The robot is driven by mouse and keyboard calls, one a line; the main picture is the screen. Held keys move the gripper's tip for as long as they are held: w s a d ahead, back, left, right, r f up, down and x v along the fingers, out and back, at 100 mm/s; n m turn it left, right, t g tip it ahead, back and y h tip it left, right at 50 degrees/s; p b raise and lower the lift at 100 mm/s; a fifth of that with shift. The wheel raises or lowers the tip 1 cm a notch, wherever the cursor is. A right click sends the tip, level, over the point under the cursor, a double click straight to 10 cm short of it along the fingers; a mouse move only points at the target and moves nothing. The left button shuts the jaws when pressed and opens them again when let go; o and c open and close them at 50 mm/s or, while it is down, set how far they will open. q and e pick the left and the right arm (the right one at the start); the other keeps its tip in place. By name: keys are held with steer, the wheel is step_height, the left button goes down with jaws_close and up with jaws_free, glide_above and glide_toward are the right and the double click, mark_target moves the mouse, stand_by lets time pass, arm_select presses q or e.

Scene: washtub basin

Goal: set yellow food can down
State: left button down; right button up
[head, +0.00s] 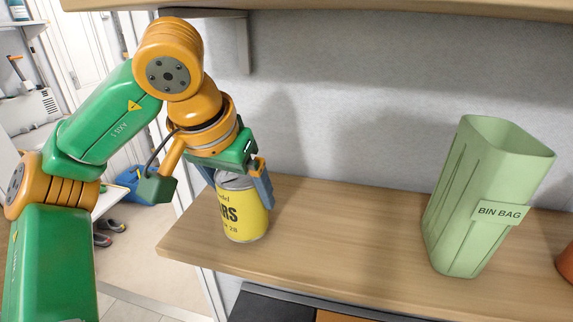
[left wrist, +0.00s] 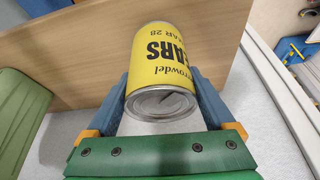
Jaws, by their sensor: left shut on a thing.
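The yellow food can (head: 242,210) has a silver lid and black lettering. It is upright at the left end of the wooden shelf (head: 330,250), at or very near its surface; I cannot tell whether its base touches. My left gripper (head: 244,188) comes from above and is shut on the can near its top, one finger on each side. In the left wrist view the can (left wrist: 165,65) sits between the two blue fingers (left wrist: 165,95), lid toward the camera. My right gripper is not in view.
A green bin labelled BIN BAG (head: 465,200) stands on the shelf to the right. An orange object (head: 566,262) shows partly at the right edge. The shelf between can and bin is clear. Another shelf (head: 400,8) hangs above, with a bracket (head: 243,45).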

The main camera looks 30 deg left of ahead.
arm_select(q)
steer(key=w+p, duration=0.1)
steer(key=w, duration=0.1)
steer(key=w+p, duration=0.1)
steer(key=w, duration=0.2)
steer(key=w+a+p, duration=0.1)
steer(key=w, duration=0.1)
steer(key=shift+w+r, duration=0.15)
steer(key=shift+r, duration=0.05)
steer(key=shift+w, duration=0.35)
steer(key=shift+w+a+p, duration=0.15)
steer(key=shift+w+p, duration=0.25)
steer(key=shift+p, duration=0.05)
steer(key=w, duration=0.1)
steer(key=w+p, duration=0.2)
steer(key=shift+a+r, duration=0.1)
steer(key=shift+a, duration=0.15)
steer(key=shift+f, duration=0.85)
steer(key=shift+w+f, duration=0.15)
steer(key=shift+f, duration=0.2)
steer(key=shift+c, duration=0.3)
jaws_free()
steer(key=shift+s, duration=0.2)
steer(key=shift+o, duration=0.3)
steer(key=shift+d, duration=0.1)
